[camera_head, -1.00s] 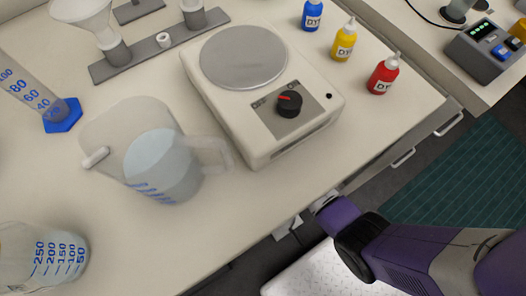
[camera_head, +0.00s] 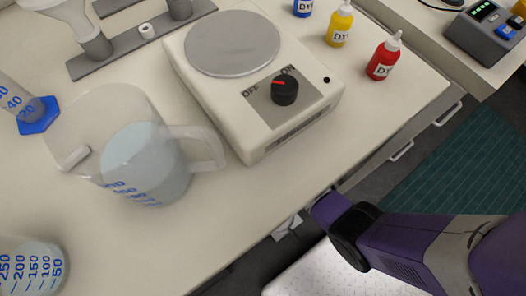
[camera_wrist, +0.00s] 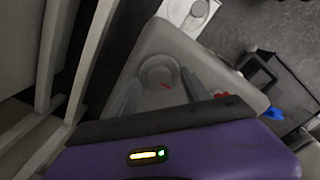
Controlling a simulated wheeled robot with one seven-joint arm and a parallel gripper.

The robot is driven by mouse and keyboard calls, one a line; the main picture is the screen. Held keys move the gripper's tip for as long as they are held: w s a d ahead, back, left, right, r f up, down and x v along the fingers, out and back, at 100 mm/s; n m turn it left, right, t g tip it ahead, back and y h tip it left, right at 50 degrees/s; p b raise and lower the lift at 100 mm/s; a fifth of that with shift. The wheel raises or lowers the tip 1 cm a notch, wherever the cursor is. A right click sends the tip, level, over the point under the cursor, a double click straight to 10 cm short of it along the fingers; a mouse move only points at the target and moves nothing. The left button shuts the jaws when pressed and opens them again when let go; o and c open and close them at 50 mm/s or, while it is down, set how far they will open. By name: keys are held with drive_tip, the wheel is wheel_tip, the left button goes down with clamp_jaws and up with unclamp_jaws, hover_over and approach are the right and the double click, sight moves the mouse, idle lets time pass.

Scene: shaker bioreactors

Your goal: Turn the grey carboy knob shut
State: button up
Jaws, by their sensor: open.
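I cannot make out a carboy or its grey knob with certainty in either view. My gripper (camera_wrist: 160,95) shows in the wrist view as two pale grey fingers, spread apart with nothing held between them. Beyond them is a pale grey, rounded surface (camera_wrist: 205,62) with a round ring and a small red mark. In the head view my purple arm reaches in from the lower right, beside the bench's front edge, and its gripper end is hidden.
The bench (camera_head: 235,195) holds a clear jug of liquid (camera_head: 150,160), a white hotplate (camera_head: 205,85) with a black dial (camera_head: 285,92), and blue, yellow (camera_head: 339,25) and red (camera_head: 383,58) dye bottles. A grey device (camera_head: 487,40) stands on another bench at upper right.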

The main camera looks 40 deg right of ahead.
clamp_jaws()
drive_tip(key=shift+m+p, duration=0.3)
drive_tip(key=shift+m, duration=0.1)
drive_tip(key=m+p, duration=0.1)
drive_tip(key=m, duration=0.2)
drive_tip(key=shift+r, duration=0.1)
drive_tip(key=m+p, duration=0.1)
drive_tip(key=m, duration=0.4)
drive_tip(key=shift+p, duration=0.35)
drive_tip(key=m, duration=0.5)
drive_tip(key=shift+p, duration=0.4)
drive_tip(key=m, duration=0.4)
